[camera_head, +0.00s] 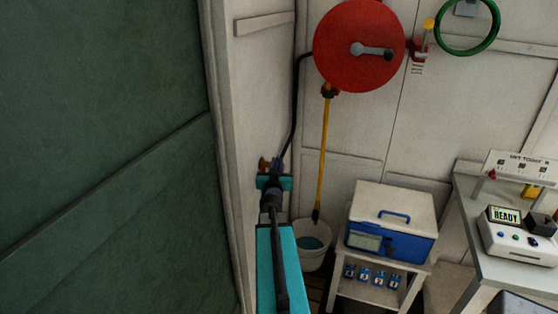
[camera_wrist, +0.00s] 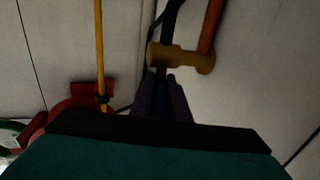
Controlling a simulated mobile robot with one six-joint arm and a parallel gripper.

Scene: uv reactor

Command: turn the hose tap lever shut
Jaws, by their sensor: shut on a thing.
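The brass hose tap (camera_wrist: 180,57) sits on a copper-coloured pipe (camera_wrist: 212,25) in the wrist view. In the head view the tap (camera_head: 263,163) is a small brown shape on the wall, left of my gripper (camera_head: 276,164). In the wrist view my gripper (camera_wrist: 160,92) has its dark fingers close together just below the tap body, shut on the tap's lever. The fingers hide most of the lever; only a thin dark bluish strip (camera_wrist: 160,104) shows between them. I cannot tell the lever's angle.
A white bucket (camera_head: 313,258) stands below. A blue cool box (camera_head: 405,240) is on a stand to the right. A green wall (camera_head: 100,150) fills the left.

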